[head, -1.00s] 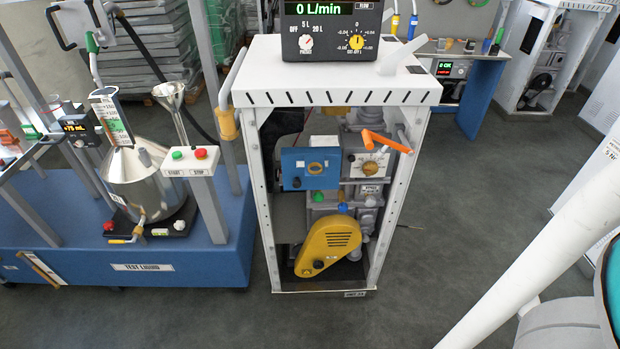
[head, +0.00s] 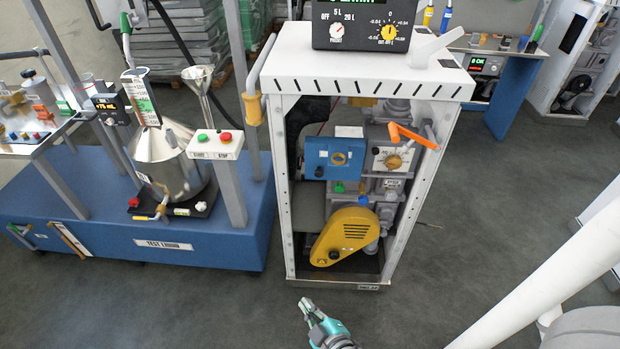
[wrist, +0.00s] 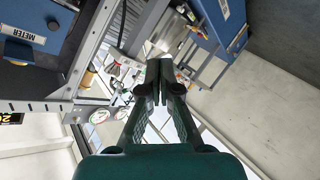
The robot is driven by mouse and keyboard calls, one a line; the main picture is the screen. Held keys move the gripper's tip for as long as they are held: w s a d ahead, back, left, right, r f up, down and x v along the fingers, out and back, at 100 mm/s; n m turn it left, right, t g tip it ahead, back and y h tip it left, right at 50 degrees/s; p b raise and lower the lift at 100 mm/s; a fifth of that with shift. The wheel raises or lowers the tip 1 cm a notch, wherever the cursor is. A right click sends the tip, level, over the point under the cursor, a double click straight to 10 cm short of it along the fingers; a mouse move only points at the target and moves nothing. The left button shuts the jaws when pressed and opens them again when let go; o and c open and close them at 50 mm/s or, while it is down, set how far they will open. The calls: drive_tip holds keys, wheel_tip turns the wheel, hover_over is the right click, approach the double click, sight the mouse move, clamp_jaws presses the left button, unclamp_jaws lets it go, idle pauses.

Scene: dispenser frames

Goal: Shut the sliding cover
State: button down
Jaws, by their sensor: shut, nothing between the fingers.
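A white dispenser frame (head: 370,72) stands ahead, open at the front. Inside it is a blue box (head: 318,158) with a round brass-coloured part showing on its front, and a yellow belt guard (head: 345,236) lower down. I cannot tell which part is the sliding cover or how far it stands open. My gripper (head: 306,304) is low in front of the frame's base, apart from it, shut and empty. In the wrist view my gripper (wrist: 159,76) has its fingertips together. A blue box labelled METER (wrist: 32,25) shows there at the upper left.
An orange handle (head: 412,136) sticks out at the frame's right side. A blue cart (head: 110,245) with a steel funnel vessel (head: 170,170) stands close on the left.

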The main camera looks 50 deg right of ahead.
sight(312, 166)
drive_tip(key=w+d+r+m+g+h, duration=0.1)
drive_tip(key=w+d+r+g+h, duration=0.1)
drive_tip(key=w+d+r+h, duration=0.55)
drive_tip(key=w+d+r+m+g+h, duration=0.15)
drive_tip(key=w+d+r, duration=0.35)
drive_tip(key=w+d, duration=0.65)
drive_tip(key=shift+n+t, duration=0.25)
drive_tip(key=x, duration=0.6)
drive_tip(key=f+x, duration=0.1)
drive_tip(key=x, duration=0.3)
drive_tip(key=shift+w+a+f, duration=0.1)
drive_tip(key=shift+w+a, duration=0.2)
drive_tip(key=shift+a, duration=0.15)
drive_tip(key=shift+s+d+f, duration=0.25)
drive_tip(key=shift+s+d, duration=0.1)
